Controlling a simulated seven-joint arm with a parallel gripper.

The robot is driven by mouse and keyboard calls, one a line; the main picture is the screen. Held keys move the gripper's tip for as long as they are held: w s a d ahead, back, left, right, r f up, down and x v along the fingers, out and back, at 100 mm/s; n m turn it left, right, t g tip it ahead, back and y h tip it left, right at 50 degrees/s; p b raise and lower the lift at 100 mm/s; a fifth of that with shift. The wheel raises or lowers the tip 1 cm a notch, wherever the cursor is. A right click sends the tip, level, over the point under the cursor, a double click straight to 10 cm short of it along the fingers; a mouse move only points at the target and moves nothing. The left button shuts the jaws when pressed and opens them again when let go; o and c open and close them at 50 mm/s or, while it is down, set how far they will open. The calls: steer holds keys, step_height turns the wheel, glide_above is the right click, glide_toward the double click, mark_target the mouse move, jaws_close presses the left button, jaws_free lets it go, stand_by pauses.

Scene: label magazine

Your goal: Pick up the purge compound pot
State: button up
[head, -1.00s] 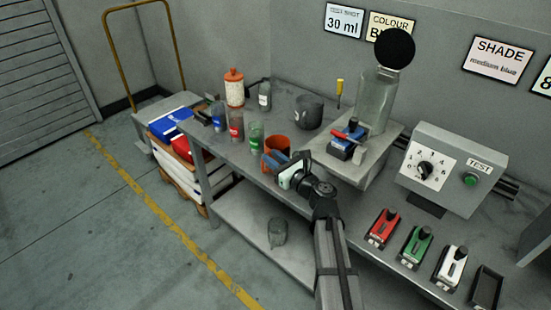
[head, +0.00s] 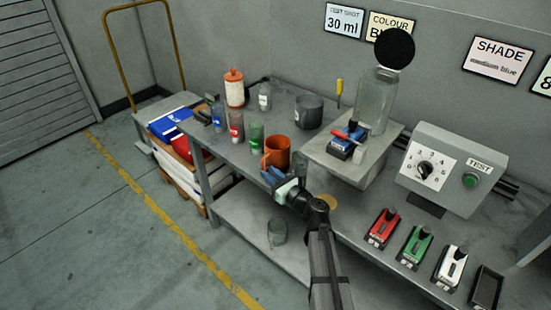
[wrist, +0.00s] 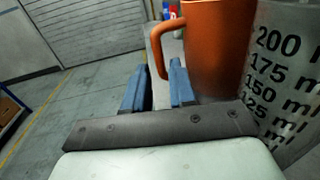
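No label naming the purge compound pot can be read. An orange pot with a side handle (head: 277,152) stands upright near the bench's front edge; it also shows in the wrist view (wrist: 220,50). My gripper (head: 271,177) is just in front of and below it in the head view. In the wrist view my gripper's blue fingers (wrist: 158,80) are apart with nothing held between them. The pot's handle shows just beyond the fingertips; I cannot tell if they touch. A white pot with an orange lid (head: 234,88) stands at the bench's back left.
Small green (head: 257,136) and red-labelled (head: 236,125) containers stand left of the orange pot. A dark grey pot (head: 308,111) is behind it. The machine with a clear hopper (head: 375,100) is to the right. A graduated clear vessel (wrist: 287,75) is close at right in the wrist view.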

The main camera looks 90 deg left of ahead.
steer(key=x, duration=0.6)
jaws_close()
stand_by(0.5)
